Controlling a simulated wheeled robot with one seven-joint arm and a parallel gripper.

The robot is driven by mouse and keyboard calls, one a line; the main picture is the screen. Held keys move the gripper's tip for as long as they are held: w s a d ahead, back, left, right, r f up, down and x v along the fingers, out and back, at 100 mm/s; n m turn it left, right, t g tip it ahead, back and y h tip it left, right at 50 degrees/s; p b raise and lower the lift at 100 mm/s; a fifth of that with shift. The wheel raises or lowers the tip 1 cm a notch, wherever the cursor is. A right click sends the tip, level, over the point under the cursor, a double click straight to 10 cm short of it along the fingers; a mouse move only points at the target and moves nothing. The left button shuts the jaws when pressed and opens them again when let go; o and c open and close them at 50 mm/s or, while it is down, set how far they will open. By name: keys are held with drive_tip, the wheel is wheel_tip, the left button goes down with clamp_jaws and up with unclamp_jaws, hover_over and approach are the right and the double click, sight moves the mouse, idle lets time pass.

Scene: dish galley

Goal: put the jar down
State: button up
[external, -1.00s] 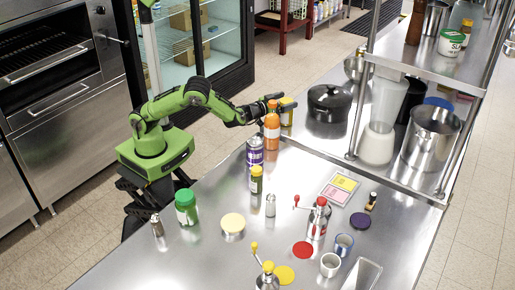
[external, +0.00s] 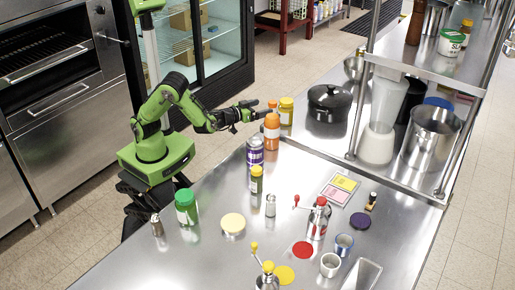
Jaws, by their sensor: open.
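A small jar with a yellow lid (external: 286,112) stands upright at the far end of the counter, just behind an orange bottle (external: 271,133). My gripper (external: 268,109) is open and empty, just left of the jar with its fingers pointing toward it. A gap shows between the fingertips and the jar. The orange bottle stands just below the fingers in the picture.
A purple can (external: 255,152), a yellow-capped bottle (external: 256,181) and a green-lidded jar (external: 186,208) stand along the counter's near-left side. A black pot (external: 328,103) is right of the jar. Grinders, cups and coloured discs occupy the front middle.

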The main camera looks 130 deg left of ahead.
drive_tip(key=s+d+r+m+h, duration=0.1)
drive_tip(key=s+d+m+h, duration=0.4)
drive_tip(key=d, duration=0.5)
drive_tip(key=s+d+m+h, duration=0.4)
drive_tip(key=s+d, duration=0.4)
drive_tip(key=d, duration=0.3)
drive_tip(key=s+d+r+m+h, duration=0.1)
drive_tip(key=s+d+m+h, duration=0.4)
drive_tip(key=d, duration=0.6)
drive_tip(key=shift+s+d+r+m+h, duration=0.15)
drive_tip(key=shift+s+r+m+h, duration=0.2)
drive_tip(key=shift+s+h, duration=0.5)
drive_tip(key=shift+w+r, duration=0.1)
drive_tip(key=shift+w, duration=0.05)
